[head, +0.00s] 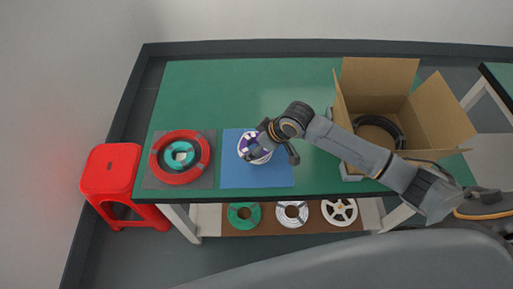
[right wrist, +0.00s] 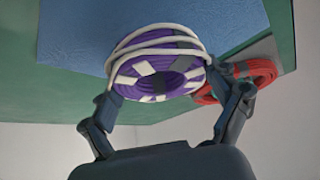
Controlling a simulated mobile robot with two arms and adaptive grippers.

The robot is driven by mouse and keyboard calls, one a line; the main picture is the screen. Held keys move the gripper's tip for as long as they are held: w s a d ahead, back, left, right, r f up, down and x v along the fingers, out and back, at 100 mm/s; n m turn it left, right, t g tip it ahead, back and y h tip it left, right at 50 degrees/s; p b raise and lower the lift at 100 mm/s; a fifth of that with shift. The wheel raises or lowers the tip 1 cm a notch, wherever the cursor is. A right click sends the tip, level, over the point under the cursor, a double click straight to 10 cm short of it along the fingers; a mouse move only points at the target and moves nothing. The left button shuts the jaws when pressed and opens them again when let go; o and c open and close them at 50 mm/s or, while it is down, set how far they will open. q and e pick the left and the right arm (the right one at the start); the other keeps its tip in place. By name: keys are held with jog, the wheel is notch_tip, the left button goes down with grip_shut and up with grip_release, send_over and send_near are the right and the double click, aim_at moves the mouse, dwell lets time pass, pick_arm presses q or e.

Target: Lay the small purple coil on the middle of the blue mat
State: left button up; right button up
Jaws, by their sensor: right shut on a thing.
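The small purple coil (head: 247,146) has white bands and white strands around it. It is over the blue mat (head: 245,177), toward the upper middle of the mat in the head view. My right gripper (head: 268,151) is shut on the coil from its right side. In the right wrist view the purple coil (right wrist: 178,75) sits between the two fingers of the right gripper (right wrist: 175,98), with the blue mat (right wrist: 75,35) behind it. I cannot tell whether the coil touches the mat. My left gripper is not in view.
A red coil (head: 160,171) around a teal coil (head: 170,158) lies on a grey mat (head: 151,182) to the left. An open cardboard box (head: 375,75) holding a black coil (head: 396,130) stands right. The green table (head: 220,85) is clear at the back. A red stool (head: 110,165) stands left.

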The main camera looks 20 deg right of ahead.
jog(key=shift+s+f, duration=0.1)
jog(key=shift+f, duration=1)
jog(key=shift+f, duration=0.1)
jog(key=o, duration=1)
jog(key=shift+s+d+r, duration=0.1)
jog(key=shift+d+r, duration=0.05)
jog(key=shift+r, duration=0.25)
jog(key=v, duration=1.1)
jog(key=shift+s+r, duration=0.1)
jog(key=shift+r, duration=0.1)
